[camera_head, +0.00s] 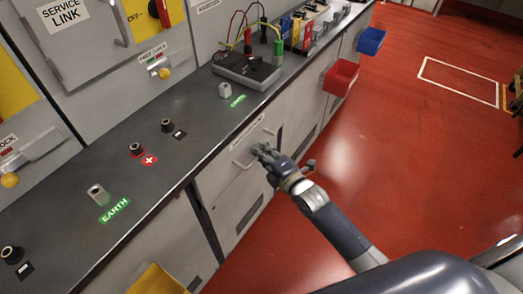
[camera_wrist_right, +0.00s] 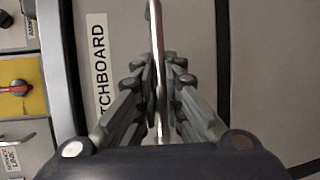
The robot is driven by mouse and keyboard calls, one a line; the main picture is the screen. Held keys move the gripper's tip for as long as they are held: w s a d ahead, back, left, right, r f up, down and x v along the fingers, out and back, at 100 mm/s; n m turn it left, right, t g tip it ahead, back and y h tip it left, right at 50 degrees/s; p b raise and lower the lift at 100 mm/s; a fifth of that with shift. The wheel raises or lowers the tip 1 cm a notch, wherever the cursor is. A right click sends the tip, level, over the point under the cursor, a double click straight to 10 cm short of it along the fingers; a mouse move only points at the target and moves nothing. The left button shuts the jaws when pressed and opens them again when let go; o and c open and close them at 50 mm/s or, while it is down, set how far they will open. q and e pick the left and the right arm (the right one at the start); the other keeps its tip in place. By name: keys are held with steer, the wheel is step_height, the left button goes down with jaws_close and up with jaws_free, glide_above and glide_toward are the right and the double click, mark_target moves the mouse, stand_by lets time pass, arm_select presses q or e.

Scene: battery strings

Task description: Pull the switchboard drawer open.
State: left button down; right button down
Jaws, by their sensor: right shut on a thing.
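The switchboard drawer (camera_head: 220,160) is a pale grey front panel under the dark worktop. It looks about flush with the cabinet face in the head view. Its thin bar handle (camera_head: 240,163) runs along the front. My right gripper (camera_head: 262,151) is at the handle, its arm coming from the lower right. In the right wrist view the metal handle bar (camera_wrist_right: 154,28) passes between the fingers of my right gripper (camera_wrist_right: 161,68), which is shut on it. A partly hidden label reading "TCHBOARD" (camera_wrist_right: 98,70) lies left of the bar. My left gripper is not in view.
The dark worktop (camera_head: 130,178) carries terminals, a green "EARTH" label (camera_head: 114,209) and a grey box with cables (camera_head: 247,70). Red (camera_head: 341,78) and blue (camera_head: 370,41) bins hang from the cabinet front farther along. The red floor (camera_head: 400,140) in front of the drawer is clear.

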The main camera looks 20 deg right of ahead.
steer(key=s+d+p, duration=0.7)
steer(key=s+d, duration=0.9)
steer(key=s, duration=0.5)
steer(key=shift+d, duration=0.2)
steer(key=c, duration=1.7)
jaws_free()
steer(key=v, duration=1.2)
